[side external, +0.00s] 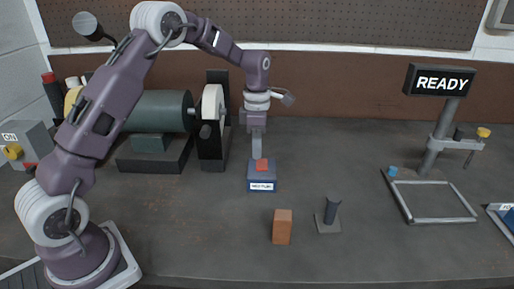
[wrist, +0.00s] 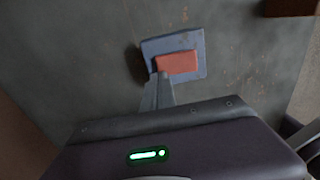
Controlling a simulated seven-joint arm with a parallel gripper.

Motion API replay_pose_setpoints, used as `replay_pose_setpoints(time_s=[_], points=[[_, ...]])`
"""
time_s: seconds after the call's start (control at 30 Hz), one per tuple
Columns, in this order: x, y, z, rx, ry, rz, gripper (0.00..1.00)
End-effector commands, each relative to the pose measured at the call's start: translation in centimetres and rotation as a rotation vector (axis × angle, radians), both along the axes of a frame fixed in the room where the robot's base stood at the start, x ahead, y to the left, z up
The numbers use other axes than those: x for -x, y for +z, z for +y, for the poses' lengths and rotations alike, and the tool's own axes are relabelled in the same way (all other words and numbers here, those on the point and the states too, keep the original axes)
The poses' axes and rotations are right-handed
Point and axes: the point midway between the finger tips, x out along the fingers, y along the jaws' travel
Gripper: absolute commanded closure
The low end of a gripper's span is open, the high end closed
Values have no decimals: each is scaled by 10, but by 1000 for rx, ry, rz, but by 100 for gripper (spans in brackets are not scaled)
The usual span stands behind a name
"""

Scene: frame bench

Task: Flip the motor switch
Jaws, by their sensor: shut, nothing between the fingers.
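A blue switch box (side external: 262,184) with a red rocker (side external: 262,165) stands on the bench below my gripper. The white label on its front is too blurred to read for certain. My gripper (side external: 257,156) points down, shut and empty, with its tips at the top of the rocker. In the wrist view the closed fingertips (wrist: 160,76) reach the left end of the red rocker (wrist: 177,62), on the blue box (wrist: 193,46). I cannot tell whether they touch it or hover just above. Which way the rocker is set is unclear.
A grinder-like machine (side external: 160,112) stands behind and left. A wooden block (side external: 282,228) and a small dark post (side external: 331,212) stand in front. A READY sign (side external: 440,80) and metal frame (side external: 434,221) are at right. A grey ON box (side external: 30,140) is at far left.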

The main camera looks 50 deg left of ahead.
Motion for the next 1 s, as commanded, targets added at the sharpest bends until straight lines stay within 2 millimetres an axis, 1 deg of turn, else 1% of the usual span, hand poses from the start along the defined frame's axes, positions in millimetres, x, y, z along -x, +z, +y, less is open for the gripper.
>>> replay_pose_setpoints(time_s=[0.33,0.7,0.77,0.87,1.0], points=[[0,14,0,-1,-1,-2,100],[-1,19,0,-1,0,-2,100],[-2,25,1,-1,0,-3,100],[-5,45,4,-3,0,-6,100],[-9,80,8,-3,-1,-7,100]])
